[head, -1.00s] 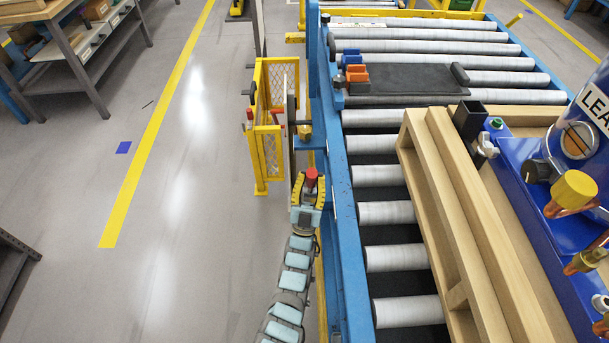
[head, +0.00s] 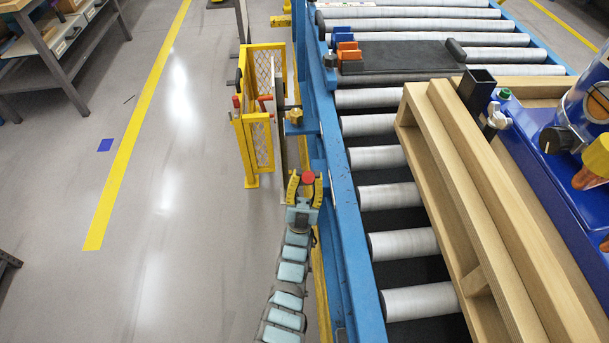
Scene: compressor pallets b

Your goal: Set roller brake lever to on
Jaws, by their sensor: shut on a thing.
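The roller brake lever shows as a red knob (head: 308,177) beside the left blue side rail of the roller conveyor. My gripper (head: 306,186) has its yellow-edged fingers on either side of this knob and is shut on it. The knob's top shows between the fingertips. The lever's shaft and pivot are hidden by my gripper and the rail. I see no on or off marking for the lever.
The blue conveyor rail (head: 346,222) runs close to the right of my gripper. A yellow mesh gate (head: 262,145) and a brass-coloured knob (head: 294,116) stand just beyond it. A wooden pallet (head: 440,190) with a blue base lies on the rollers.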

